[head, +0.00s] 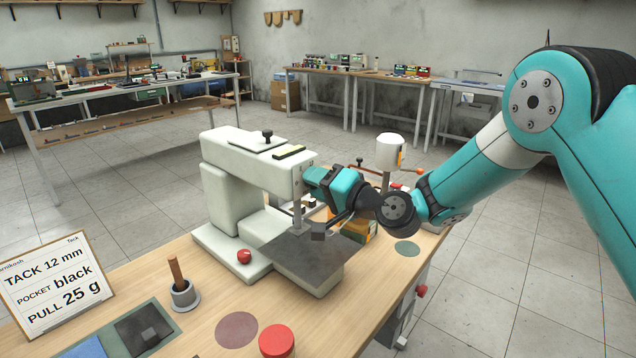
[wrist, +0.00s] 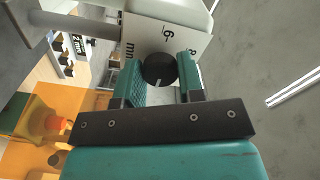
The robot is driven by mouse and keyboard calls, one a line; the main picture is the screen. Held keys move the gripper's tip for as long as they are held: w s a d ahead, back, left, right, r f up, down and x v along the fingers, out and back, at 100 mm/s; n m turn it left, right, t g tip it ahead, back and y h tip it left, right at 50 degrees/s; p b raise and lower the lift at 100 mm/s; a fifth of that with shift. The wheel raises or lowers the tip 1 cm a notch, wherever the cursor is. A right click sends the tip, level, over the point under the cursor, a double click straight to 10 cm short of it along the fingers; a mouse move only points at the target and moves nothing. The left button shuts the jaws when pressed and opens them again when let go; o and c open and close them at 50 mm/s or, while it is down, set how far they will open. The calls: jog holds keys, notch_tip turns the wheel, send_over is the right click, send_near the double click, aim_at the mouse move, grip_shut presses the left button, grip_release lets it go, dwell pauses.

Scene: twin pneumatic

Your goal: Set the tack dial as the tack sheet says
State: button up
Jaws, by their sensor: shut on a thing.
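The tack sheet (head: 50,285) stands at the left of the bench and reads TACK 12 mm, POCKET black, PULL 25 g. The pale sewing machine (head: 228,200) stands mid-bench. In the wrist view, the round black tack dial (wrist: 157,70) sits on its white end face, with a 6, an 8 and mm printed around it. A light mark on the knob points toward the bottom of that picture. My gripper (wrist: 160,80) is shut on the dial, one teal finger on each side. In the head view my gripper (head: 308,180) covers the dial. Some of the scale is hidden.
A red button (head: 244,256) is on the machine base. A wooden-handled tool in a grey cup (head: 184,293), a red-topped round thing (head: 276,341) and a dark tray (head: 145,330) lie along the front. A white cylinder on a post (head: 389,152) stands behind my wrist.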

dwell(0.3)
jog(key=o, duration=0.9)
jog(key=shift+d, duration=0.1)
jog(key=b+v, duration=0.6)
jog(key=v, duration=1.1)
jog(key=shift+s+d+b, duration=0.1)
jog(key=shift+s+b, duration=0.1)
jog(key=shift+b, duration=0.1)
